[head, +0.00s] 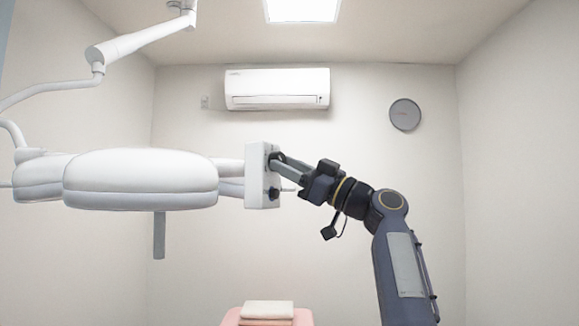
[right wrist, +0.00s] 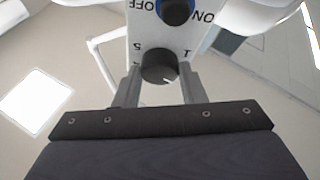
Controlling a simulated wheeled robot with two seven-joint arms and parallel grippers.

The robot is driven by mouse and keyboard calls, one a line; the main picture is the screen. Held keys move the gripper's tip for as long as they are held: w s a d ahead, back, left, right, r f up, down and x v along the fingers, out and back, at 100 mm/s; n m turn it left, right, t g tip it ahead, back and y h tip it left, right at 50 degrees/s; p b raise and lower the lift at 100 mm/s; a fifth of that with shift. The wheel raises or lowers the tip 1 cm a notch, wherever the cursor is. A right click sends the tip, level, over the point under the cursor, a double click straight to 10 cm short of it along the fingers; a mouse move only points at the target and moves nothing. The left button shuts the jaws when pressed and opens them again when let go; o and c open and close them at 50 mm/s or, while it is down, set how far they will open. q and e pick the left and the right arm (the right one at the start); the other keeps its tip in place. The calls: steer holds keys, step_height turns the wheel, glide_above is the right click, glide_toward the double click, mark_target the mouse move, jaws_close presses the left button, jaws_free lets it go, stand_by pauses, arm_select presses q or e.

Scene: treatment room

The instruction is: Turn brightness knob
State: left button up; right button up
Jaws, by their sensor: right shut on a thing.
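The brightness knob is a black dial with a white mark; in the right wrist view the knob (right wrist: 159,66) sits on a white panel by the digits 1, 4 and 5. My right gripper (right wrist: 162,84) has one finger on each side of it and is shut on it. In the head view my right gripper (head: 278,162) reaches from the right to the upper part of the lamp's control box (head: 257,200), and its fingers mostly hide the knob. My left gripper is not in view.
Pink furniture with folded towels (head: 267,310) stands below.

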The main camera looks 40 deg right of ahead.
stand_by(0.3)
steer(key=o, duration=1)
steer(key=b+v, duration=0.4)
steer(key=v, duration=0.3)
steer(key=shift+s, duration=0.35)
steer(key=shift+d+f, duration=0.1)
steer(key=shift+f, duration=0.1)
